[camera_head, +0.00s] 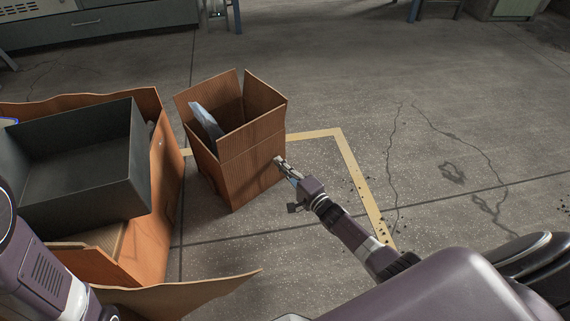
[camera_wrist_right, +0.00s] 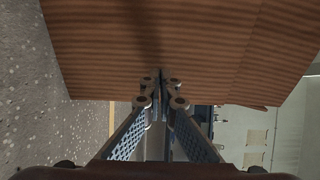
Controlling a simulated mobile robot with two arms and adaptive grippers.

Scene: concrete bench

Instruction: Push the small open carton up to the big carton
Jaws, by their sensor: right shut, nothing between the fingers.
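The small open carton (camera_head: 245,165) stands upright on the floor with its flaps up, and a grey-blue flat thing (camera_head: 205,120) sticks up inside it. The big carton (camera_head: 162,220) is to its left, with a narrow strip of floor showing between them. My right gripper (camera_head: 279,161) is shut and empty, its tips at the right side of the small carton. In the right wrist view the small carton's brown wall (camera_wrist_right: 100,45) fills the top, right at the closed fingertips (camera_wrist_right: 160,82); whether they touch is hard to tell. My left gripper is out of view.
A dark grey bin (camera_head: 75,190) sits in the big carton. The big carton's front flap (camera_head: 190,297) spreads toward me. A yellow floor line (camera_head: 355,180) runs behind and right of the small carton. The cracked floor to the right is clear. A grey cabinet (camera_head: 100,25) stands at the back.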

